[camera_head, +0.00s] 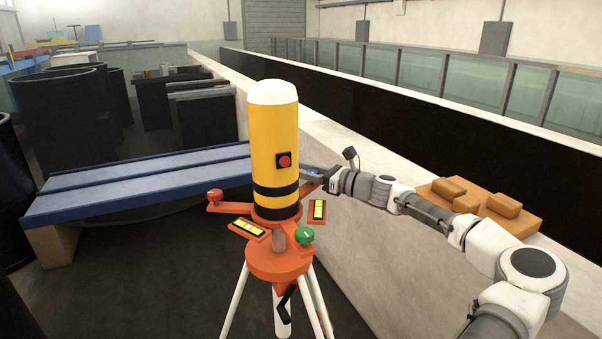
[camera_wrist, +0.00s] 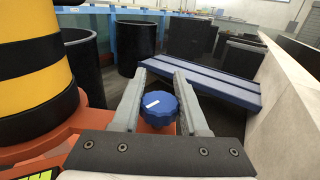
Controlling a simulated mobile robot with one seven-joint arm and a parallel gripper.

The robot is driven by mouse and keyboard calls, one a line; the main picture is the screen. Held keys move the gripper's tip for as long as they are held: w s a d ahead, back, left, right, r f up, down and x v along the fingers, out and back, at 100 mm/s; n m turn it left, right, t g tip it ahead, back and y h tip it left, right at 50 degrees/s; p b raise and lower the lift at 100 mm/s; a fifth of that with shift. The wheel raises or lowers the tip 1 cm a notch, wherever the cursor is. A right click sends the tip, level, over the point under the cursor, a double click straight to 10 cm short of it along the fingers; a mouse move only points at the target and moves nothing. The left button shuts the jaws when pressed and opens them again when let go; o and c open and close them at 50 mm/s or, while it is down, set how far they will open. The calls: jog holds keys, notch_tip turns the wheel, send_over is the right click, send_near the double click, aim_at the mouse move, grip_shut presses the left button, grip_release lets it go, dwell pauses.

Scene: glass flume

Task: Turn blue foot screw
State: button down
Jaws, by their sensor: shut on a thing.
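The blue foot screw (camera_wrist: 159,108) is a lobed knob with a white mark on top. It sits on an orange arm of the instrument base, between the fingers of my gripper (camera_wrist: 160,100) in the wrist view. My gripper is shut on it, one finger on each side. In the head view my gripper (camera_head: 318,177) reaches in from the right behind the yellow instrument (camera_head: 273,150), and only a little blue shows there. The instrument has black bands and a red button (camera_head: 284,160). The red foot screw (camera_head: 215,196) is at its left and the green foot screw (camera_head: 304,235) at its front.
Two yellow level vials (camera_head: 318,209) lie near the orange base. The orange tripod head (camera_head: 279,262) stands on white legs. A blue bench (camera_head: 140,186) is behind at left. A pale wall (camera_head: 375,220) runs close at right, carrying an orange board with blocks (camera_head: 525,222).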

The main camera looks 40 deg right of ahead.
jog(key=shift+s+d+m+g+h+b, duration=0.1)
jog(key=shift+d+m+g+h+b, duration=0.3)
jog(key=shift+m+h+b, duration=1.75)
jog(key=shift+s+d+m+g+h+b, duration=0.1)
jog(key=shift+d+m+g+h+b, duration=0.35)
jog(key=shift+m+h+b, duration=1.7)
jog(key=shift+d+m+g+h+b, duration=0.4)
jog(key=shift+m+h+b, duration=0.3)
jog(key=shift+h+b, duration=2.85)
jog(key=shift+r+b, duration=0.1)
jog(key=shift+b, duration=0.3)
jog(key=shift+c, duration=2.1)
grip_release()
jog(key=v, duration=1.2)
jog(key=shift+s+d+r, duration=0.1)
jog(key=shift+r, duration=0.05)
